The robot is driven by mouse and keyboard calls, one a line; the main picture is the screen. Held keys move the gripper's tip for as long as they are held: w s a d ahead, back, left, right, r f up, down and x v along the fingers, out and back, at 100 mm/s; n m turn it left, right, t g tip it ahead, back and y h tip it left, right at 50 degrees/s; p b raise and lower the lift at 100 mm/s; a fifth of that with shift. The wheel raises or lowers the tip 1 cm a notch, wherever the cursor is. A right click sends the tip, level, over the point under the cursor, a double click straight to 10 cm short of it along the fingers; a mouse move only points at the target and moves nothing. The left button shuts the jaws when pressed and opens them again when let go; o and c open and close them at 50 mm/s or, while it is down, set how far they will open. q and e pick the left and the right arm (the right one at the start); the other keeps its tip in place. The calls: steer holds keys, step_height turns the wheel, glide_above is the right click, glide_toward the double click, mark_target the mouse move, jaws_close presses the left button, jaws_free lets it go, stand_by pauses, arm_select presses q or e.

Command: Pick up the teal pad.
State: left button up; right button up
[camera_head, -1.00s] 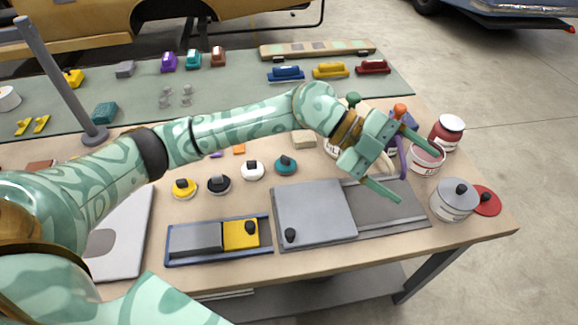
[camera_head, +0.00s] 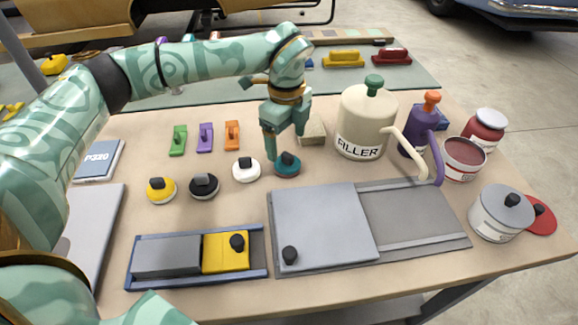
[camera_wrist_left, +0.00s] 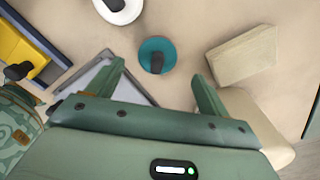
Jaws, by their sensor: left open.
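The teal pad (camera_head: 287,168) is a round disc with a dark knob, lying on the tan table at the right end of a row of round pads. My left gripper (camera_head: 286,146) points down just above it, open and empty, and partly covers it in the head view. In the left wrist view the teal pad (camera_wrist_left: 157,48) lies a little beyond the line between the two spread fingertips (camera_wrist_left: 157,72), roughly centred. I cannot tell the exact height of the fingertips over it. My right gripper is not in view.
White (camera_head: 246,171), black (camera_head: 204,187) and yellow (camera_head: 161,191) pads stand to the left. A beige block (camera_head: 313,134) and the filler can (camera_head: 362,115) are close on the right. A grey sliding panel (camera_head: 325,225) and a blue tray (camera_head: 128,278) lie nearer me.

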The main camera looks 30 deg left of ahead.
mark_target(288, 154)
arm_select(q)
steer(key=f+b, duration=0.1)
steer(key=f, duration=0.2)
steer(key=f+b, duration=0.1)
steer(key=f, duration=0.2)
steer(key=shift+s+d+f, duration=0.1)
steer(key=shift+s+d, duration=0.05)
steer(key=shift+d, duration=0.05)
steer(key=shift+c, duration=1)
steer(key=c, duration=0.9)
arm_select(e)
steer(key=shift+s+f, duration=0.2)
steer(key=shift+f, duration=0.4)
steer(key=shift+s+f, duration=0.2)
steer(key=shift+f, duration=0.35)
